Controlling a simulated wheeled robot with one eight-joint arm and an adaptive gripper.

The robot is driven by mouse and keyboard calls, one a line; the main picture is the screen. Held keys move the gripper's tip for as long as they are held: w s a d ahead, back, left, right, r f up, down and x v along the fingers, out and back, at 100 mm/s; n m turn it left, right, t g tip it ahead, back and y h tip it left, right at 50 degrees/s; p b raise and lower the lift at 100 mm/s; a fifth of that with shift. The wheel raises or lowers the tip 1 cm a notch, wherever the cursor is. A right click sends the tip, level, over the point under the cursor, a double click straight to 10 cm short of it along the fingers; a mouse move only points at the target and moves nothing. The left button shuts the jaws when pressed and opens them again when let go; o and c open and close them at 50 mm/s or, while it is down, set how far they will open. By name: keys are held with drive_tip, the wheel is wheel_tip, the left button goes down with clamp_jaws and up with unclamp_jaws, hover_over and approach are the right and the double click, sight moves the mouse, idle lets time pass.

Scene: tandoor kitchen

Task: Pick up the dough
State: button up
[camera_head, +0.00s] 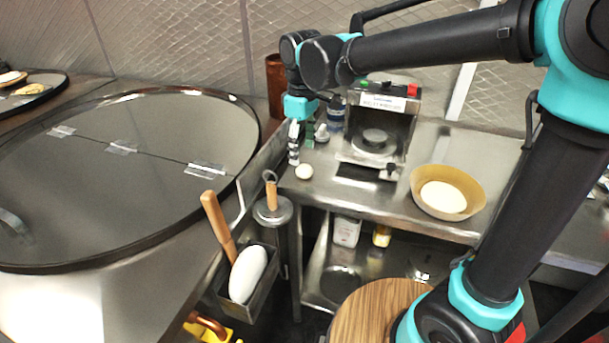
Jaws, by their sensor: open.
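A small pale dough ball (304,172) rests on the steel counter near its left front corner. My gripper (294,158) points down at the end of the arm, close to the dough on its left and rear side in the picture. Its fingers are open and nothing shows between them. Seen from this angle, the fingers overlap each other, and I cannot tell the exact gap to the dough.
A dough press machine (378,125) stands behind the dough to the right. A yellow bowl (474,190) with pale contents sits further right. A large round black-rimmed lid (110,190) lies left. A holder (268,291) with a white pad hangs in front.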

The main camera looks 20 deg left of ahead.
sight(303, 174)
drive_tip(key=shift+f, duration=3)
drive_tip(key=c, duration=0.8)
